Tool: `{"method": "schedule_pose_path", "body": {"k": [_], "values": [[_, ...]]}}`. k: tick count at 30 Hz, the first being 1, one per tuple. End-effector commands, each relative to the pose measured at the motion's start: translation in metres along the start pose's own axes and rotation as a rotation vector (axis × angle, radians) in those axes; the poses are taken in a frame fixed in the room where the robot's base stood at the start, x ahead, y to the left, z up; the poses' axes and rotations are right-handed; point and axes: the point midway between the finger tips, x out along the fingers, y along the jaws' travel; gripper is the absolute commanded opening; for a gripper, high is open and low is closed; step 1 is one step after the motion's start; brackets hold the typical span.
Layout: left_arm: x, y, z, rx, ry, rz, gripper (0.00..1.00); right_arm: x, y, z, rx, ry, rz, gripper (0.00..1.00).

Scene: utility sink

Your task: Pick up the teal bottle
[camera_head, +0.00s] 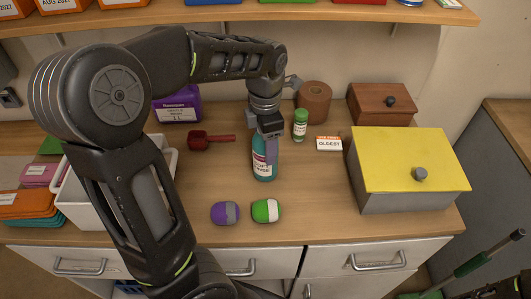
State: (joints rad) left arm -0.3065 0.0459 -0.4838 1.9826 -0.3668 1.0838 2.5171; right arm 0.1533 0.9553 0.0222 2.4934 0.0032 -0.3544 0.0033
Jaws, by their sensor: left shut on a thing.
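The teal bottle (264,172) stands upright on the wooden counter, with a white and dark label on its side. My left gripper (270,146) reaches down from above and is shut on the upper part of the bottle. The gripper hides the bottle's top. I cannot tell whether the bottle's base touches the counter.
A small green bottle (300,126) and a brown roll (314,101) stand right of the gripper. Purple and green rounded objects (266,211) lie in front. A yellow-lidded box (415,155) stands right; a white bin (95,215) stands left.

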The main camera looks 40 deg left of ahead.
Motion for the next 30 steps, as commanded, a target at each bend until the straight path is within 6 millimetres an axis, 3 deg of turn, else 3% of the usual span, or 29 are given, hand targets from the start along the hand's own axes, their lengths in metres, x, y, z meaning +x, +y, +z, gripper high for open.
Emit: {"method": "schedule_pose_path", "body": {"k": [14, 24, 30], "values": [[-0.011, 0.001, 0.001, 0.001, -0.003, 0.002, 0.0, 0.001, 0.0, 0.0, 0.0, 0.0, 0.0, 0.81], [-0.07, 0.001, 0.001, 0.0, -0.005, 0.004, 0.0, 0.004, 0.001, 0.0, -0.001, 0.001, -0.001, 0.81], [-0.096, 0.001, 0.001, 0.0, -0.003, 0.002, 0.0, 0.005, 0.001, -0.001, -0.001, 0.002, -0.002, 0.81]]}}
